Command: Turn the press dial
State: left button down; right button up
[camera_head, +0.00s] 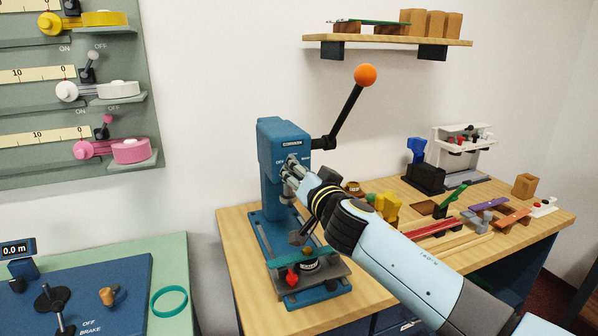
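The blue press (270,150) stands at the left end of the wooden counter. White lettering shows on its front face, partly covered by my gripper. My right gripper (290,174) comes in from the right and its fingertips are at the front of the press head. The dial is not clearly visible; the gripper hides that part of the face. I cannot tell whether the fingers touch or hold anything. The press lever (348,112) slants up to the right and ends in an orange ball (365,75). My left gripper is not in view.
The wooden counter (375,290) carries several coloured tools to the right. A shelf (390,40) hangs above. A blue panel (120,285) and grey wall board (125,50) are at left.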

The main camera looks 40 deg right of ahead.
grip_shut()
jog(key=shift+a+n+b, duration=0.15)
jog(key=shift+n+b, duration=0.95)
jog(key=shift+n, duration=4.8)
jog(key=o, duration=0.9)
grip_release()
jog(key=shift+c, duration=0.2)
